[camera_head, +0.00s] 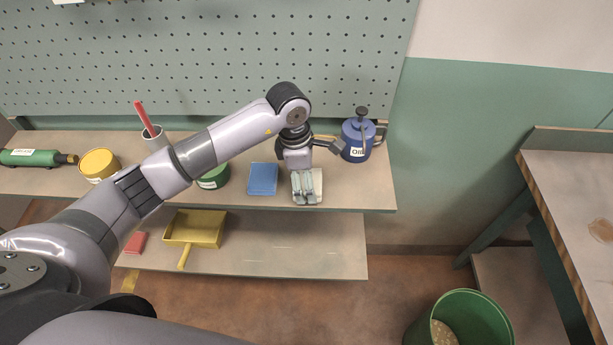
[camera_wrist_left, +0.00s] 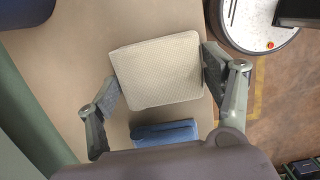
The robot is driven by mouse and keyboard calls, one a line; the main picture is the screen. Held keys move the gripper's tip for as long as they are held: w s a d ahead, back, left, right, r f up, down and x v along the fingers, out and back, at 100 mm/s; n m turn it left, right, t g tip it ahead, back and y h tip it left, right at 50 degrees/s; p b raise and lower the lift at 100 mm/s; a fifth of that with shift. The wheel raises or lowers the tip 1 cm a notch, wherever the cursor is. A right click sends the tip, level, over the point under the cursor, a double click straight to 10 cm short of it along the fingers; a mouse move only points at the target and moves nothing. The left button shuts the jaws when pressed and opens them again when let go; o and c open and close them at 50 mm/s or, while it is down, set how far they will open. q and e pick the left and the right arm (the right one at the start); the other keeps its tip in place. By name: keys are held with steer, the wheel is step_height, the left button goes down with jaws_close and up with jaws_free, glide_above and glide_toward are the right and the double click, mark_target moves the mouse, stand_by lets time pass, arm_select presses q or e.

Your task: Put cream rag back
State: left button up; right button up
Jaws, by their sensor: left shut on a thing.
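The cream rag (camera_wrist_left: 158,70) is a folded, square pad between the fingers of my left gripper (camera_wrist_left: 158,88) in the left wrist view. The gripper is shut on it across its two sides. In the head view my left gripper (camera_head: 305,190) points down over the upper shelf near its front edge, and only a strip of the cream rag (camera_head: 318,184) shows beside the fingers. I cannot tell whether the rag touches the shelf. My right gripper is not in view.
A folded blue rag (camera_head: 262,179) lies just left, and shows in the left wrist view (camera_wrist_left: 165,133). The blue oil can (camera_head: 356,141) stands close behind right. A green tin (camera_head: 214,178) is further left. A yellow dustpan (camera_head: 197,228) is on the lower shelf.

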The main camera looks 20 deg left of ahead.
arm_select(q)
steer(key=shift+f, duration=0.2)
steer(key=o, duration=1.1)
steer(key=shift+r, duration=0.1)
steer(key=shift+r, duration=0.15)
step_height(320, 180, up, 12)
steer(key=a+b, duration=0.1)
steer(key=b, duration=0.2)
steer(key=shift+s+a+b, duration=0.25)
steer(key=shift+a+b, duration=0.1)
steer(key=shift+s, duration=0.1)
